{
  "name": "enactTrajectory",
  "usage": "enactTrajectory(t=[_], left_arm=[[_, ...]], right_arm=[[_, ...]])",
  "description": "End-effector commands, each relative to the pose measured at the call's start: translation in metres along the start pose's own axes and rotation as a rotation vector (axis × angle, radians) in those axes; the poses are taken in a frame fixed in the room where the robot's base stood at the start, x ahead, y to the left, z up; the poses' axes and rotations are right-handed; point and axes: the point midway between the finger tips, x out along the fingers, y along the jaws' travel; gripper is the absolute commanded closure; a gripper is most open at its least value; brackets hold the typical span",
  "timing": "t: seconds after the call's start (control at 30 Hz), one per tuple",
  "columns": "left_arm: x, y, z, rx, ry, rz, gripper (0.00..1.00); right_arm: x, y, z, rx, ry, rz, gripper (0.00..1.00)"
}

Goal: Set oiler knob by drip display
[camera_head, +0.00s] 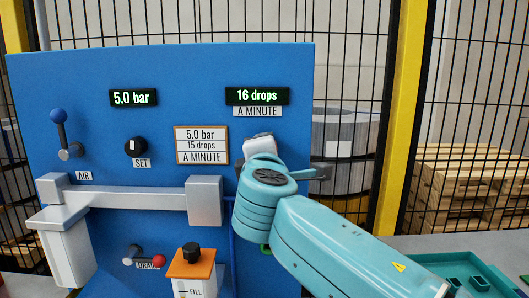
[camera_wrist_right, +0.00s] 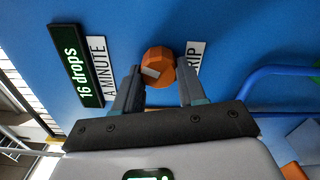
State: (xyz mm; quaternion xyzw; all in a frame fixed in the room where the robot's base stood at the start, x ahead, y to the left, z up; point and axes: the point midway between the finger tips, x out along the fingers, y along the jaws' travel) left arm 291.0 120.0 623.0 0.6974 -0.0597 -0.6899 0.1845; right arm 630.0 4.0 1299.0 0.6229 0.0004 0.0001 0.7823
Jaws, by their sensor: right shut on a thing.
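The drip display (camera_head: 257,96) on the blue panel reads 16 drops, above an "A MINUTE" label. It also shows sideways in the right wrist view (camera_wrist_right: 85,66). A white card (camera_head: 201,145) reads 5.0 bar, 15 drops a minute. The orange faceted oiler knob (camera_wrist_right: 158,62) with a pale mark sits on the panel between the "A MINUTE" and "DRIP" labels. My right gripper (camera_wrist_right: 160,76) is shut on this knob, one finger on either side. In the head view my right wrist hides the knob. My left gripper is in neither view.
A pressure display (camera_head: 133,97) reads 5.0 bar. A black SET knob (camera_head: 135,147), a blue-knobbed AIR lever (camera_head: 61,130), a red-knobbed DRAIN lever (camera_head: 155,261) and an orange-topped FILL block (camera_head: 193,265) are to the left. A grey pipe (camera_head: 125,197) protrudes below.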

Motion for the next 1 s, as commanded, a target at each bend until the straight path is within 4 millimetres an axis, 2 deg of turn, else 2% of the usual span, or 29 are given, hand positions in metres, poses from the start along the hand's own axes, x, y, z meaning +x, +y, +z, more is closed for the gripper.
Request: enactTrajectory(t=[0.03,0.07,0.13,0.43,0.57,0.67,1.0], left_arm=[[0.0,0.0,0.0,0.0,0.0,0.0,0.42],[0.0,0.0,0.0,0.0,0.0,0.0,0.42],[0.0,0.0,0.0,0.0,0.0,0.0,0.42],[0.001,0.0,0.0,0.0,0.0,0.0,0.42],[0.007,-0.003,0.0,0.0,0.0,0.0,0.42],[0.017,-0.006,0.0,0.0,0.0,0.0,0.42],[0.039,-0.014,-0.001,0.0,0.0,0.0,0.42]], right_arm=[[0.0,-0.003,-0.001,-0.001,-0.001,-0.006,0.9],[0.0,-0.003,-0.001,-0.001,-0.001,-0.006,0.56],[0.0,-0.003,-0.001,-0.001,-0.001,-0.005,0.34],[-0.001,-0.002,0.0,-0.001,0.0,-0.002,0.34],[-0.013,-0.003,-0.001,-0.001,0.001,0.0,0.34],[-0.033,-0.004,-0.001,0.0,0.002,0.002,0.34],[-0.122,-0.003,-0.001,0.0,0.003,0.001,0.34]])
